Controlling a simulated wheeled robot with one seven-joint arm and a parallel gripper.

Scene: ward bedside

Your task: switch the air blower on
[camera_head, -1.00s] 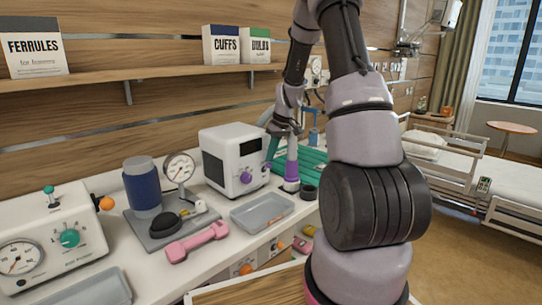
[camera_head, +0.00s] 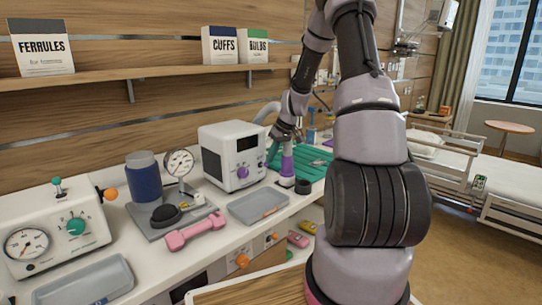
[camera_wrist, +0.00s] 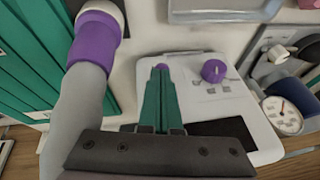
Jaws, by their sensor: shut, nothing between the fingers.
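The air blower (camera_head: 222,170) is a white box with a dark display and a purple round knob (camera_head: 243,172) on its front. In the wrist view its white case (camera_wrist: 250,100) and the knob (camera_wrist: 213,70) show. A small purple switch (camera_wrist: 160,67) lies left of the knob, right at my fingertips; I cannot tell whether they touch it. My gripper (camera_wrist: 161,78) has green fingers, shut and empty, over the blower's front. In the head view my gripper (camera_head: 271,153) is small at the blower's right front edge. The switch's position is unclear.
A grey hose with a purple end (camera_wrist: 94,38) runs close beside my gripper. A grey tray (camera_head: 258,208) lies in front of the blower. A pink dumbbell (camera_head: 196,232) and a gauge (camera_head: 179,163) stand left. Green slatted material (camera_head: 312,160) lies right.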

